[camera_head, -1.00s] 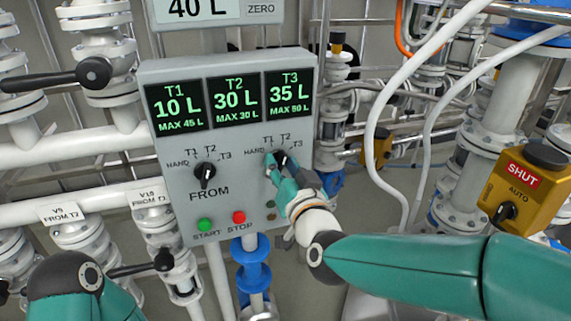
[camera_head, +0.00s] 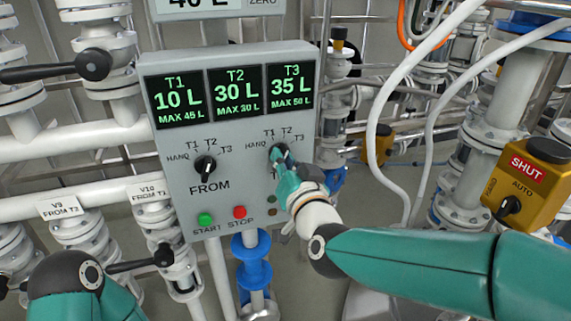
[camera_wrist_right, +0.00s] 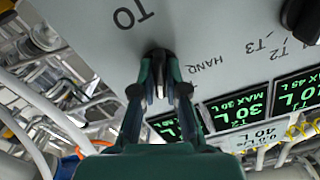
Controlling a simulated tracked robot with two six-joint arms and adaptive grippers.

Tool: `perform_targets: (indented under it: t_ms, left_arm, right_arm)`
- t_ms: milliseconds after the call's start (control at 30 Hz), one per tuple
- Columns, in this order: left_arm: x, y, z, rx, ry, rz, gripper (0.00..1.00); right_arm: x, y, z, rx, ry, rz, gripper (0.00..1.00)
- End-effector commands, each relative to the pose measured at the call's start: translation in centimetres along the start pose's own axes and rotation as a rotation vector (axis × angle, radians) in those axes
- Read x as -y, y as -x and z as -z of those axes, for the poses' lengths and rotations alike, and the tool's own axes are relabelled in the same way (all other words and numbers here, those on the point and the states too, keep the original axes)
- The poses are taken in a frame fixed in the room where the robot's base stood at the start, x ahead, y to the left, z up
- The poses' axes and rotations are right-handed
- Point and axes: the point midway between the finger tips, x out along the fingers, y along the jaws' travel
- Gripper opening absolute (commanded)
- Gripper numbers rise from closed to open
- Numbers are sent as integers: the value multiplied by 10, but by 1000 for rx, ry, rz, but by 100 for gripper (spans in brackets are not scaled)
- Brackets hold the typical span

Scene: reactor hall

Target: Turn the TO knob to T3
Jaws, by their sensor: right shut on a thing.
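The TO knob (camera_head: 277,151) is a small black knob at the right of the grey control panel (camera_head: 240,135). HAND, T1, T2 and T3 labels are set around its top. My right gripper (camera_head: 281,157) is at the knob, its fingers shut on it from both sides. In the right wrist view the knob (camera_wrist_right: 157,56) sits between the two dark fingertips (camera_wrist_right: 159,82), near the TO lettering. The fingers cover much of the knob, so I cannot tell which mark it points to. My left arm shows at the lower left; its gripper is not in view.
The black FROM knob (camera_head: 205,168) is left of the TO knob. Below are a green START button (camera_head: 205,219) and a red STOP button (camera_head: 239,212). Displays read T1 10 L, T2 30 L, T3 35 L. A yellow SHUT/AUTO box (camera_head: 528,185) and pipes stand right.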

Motion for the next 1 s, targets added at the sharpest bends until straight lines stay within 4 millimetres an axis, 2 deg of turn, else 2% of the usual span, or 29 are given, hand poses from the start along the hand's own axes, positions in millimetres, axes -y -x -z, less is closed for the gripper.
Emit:
perform_targets:
  t_ms: [33,500,800,1000]
  left_arm:
    - [3,-9,0,0,0,0,0]
    - [20,-55,0,0,0,0,0]
    - [25,-70,0,0,0,0,0]
    - [27,-74,0,0,0,0,0]
  right_arm:
    - [-3,0,-3,-5,-29,-3,0]
    - [-3,0,-4,-5,-385,-1,0]
    - [-2,-1,-2,-2,-571,-2,0]
    - [-2,-1,-1,-1,-630,-3,0]
